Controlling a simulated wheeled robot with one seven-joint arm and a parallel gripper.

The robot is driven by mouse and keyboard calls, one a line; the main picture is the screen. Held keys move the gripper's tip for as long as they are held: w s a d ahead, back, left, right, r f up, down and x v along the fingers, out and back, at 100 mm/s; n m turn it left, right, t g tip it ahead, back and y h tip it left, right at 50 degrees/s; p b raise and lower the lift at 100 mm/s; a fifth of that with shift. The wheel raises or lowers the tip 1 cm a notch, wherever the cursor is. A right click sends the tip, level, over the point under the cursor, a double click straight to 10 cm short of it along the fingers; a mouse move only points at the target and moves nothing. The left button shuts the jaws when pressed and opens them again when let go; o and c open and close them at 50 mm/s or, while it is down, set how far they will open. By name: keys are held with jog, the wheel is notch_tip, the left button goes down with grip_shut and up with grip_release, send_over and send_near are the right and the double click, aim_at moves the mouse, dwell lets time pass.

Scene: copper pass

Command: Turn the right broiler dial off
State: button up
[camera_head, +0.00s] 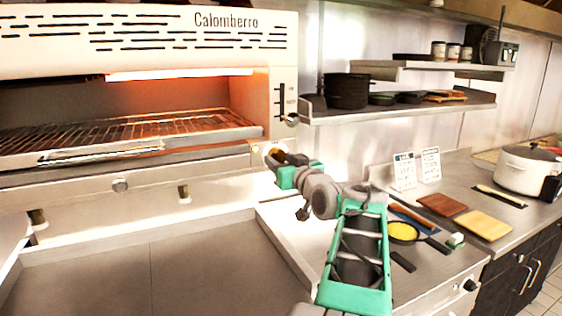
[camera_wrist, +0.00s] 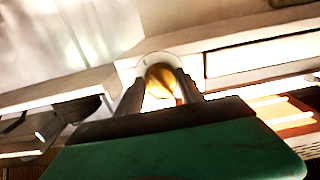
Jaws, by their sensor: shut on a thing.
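The broiler (camera_head: 200,182) stands at the left, its front panel facing me. My gripper (camera_head: 273,160) is at the right end of that panel and hides most of the right broiler dial in the head view. In the wrist view the right dial (camera_wrist: 161,74) is a round knob with a pale rim and a brass-coloured face. The two fingers of my gripper (camera_wrist: 160,92) are on either side of it, shut on it. Its exact setting cannot be read. A left dial (camera_head: 120,185) sits further left on the same panel, apart from my gripper.
The broiler's wire rack (camera_head: 130,130) glows orange at the left. A slider lever (camera_head: 291,120) is just above my gripper. Shelves with dark pans (camera_head: 347,92) hang to the right. The right counter holds a small pan (camera_head: 403,231), boards (camera_head: 484,225) and a white pot (camera_head: 530,166).

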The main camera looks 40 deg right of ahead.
jog(key=c, duration=0.5)
jog(key=shift+c, duration=0.2)
